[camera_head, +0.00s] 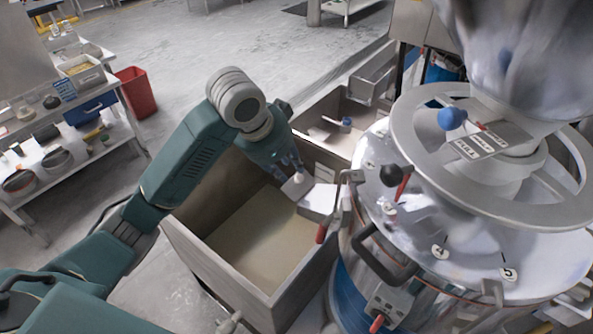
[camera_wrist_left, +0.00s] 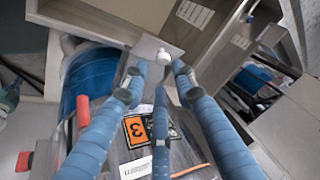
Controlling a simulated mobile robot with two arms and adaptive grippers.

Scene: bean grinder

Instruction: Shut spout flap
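The grinder's spout (camera_head: 319,203) is a pale metal box on the drum's left side in the head view. The flap (camera_head: 291,190) is a small grey plate at its outer end, with a white knob (camera_head: 299,177). The flap (camera_wrist_left: 148,47) and knob (camera_wrist_left: 163,57) also show in the wrist view. My left gripper (camera_head: 293,168) is right at the knob. In the wrist view its blue fingers (camera_wrist_left: 160,78) are spread around the knob with visible gaps. Whether a finger touches it, I cannot tell. My right gripper is not in view.
A large bin (camera_head: 245,278) with pale contents stands below the spout. A red-handled lever (camera_head: 320,234) is beside the spout. The grinder drum (camera_head: 430,235) with its handwheel (camera_head: 405,130) fills the right. A smaller bin (camera_head: 310,118) stands behind. A shelf (camera_head: 125,145) is far left.

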